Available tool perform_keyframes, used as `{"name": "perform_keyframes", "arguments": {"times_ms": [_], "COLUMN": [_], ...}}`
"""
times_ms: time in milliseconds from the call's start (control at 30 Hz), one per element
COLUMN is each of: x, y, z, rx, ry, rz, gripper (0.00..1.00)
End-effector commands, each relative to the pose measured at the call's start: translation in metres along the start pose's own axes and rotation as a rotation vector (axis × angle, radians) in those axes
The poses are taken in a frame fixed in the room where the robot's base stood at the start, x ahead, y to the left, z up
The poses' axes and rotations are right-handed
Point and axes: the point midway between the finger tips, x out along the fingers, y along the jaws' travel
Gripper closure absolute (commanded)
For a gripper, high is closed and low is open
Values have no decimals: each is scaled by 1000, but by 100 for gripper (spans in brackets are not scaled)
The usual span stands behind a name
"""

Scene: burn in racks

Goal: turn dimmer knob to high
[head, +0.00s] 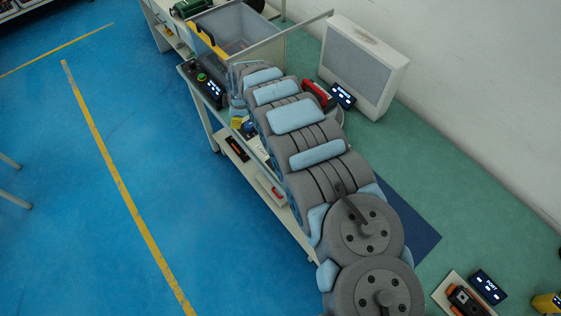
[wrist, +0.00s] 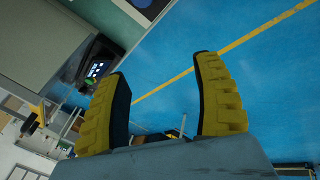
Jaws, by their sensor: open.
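My gripper (wrist: 160,66) has two ribbed yellow fingers, set wide apart with nothing between them. Blue floor and a yellow floor line show behind the gap. A black control box (head: 208,88) with a lit display and a green button stands at the bench's left edge in the head view. A white plate marked LIGHT (head: 262,151) lies at the bench edge beside my arm. I cannot clearly make out a dimmer knob or its setting. My arm hides my gripper in the head view.
A red-handled item (head: 318,94) and a small display (head: 342,95) are right of my arm.

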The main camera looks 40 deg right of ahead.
Motion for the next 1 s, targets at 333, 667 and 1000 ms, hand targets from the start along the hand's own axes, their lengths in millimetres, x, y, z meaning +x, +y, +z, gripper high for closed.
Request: {"name": "perform_keyframes", "arguments": {"times_ms": [333,667,1000], "x": [-60,-73,-41], "y": [-60,-80,-91], "z": [110,133,140], "rx": [-110,-125,-124], "ry": [-177,-207,-204], "rz": [-307,-383,-378], "gripper": [33,33,33]}}
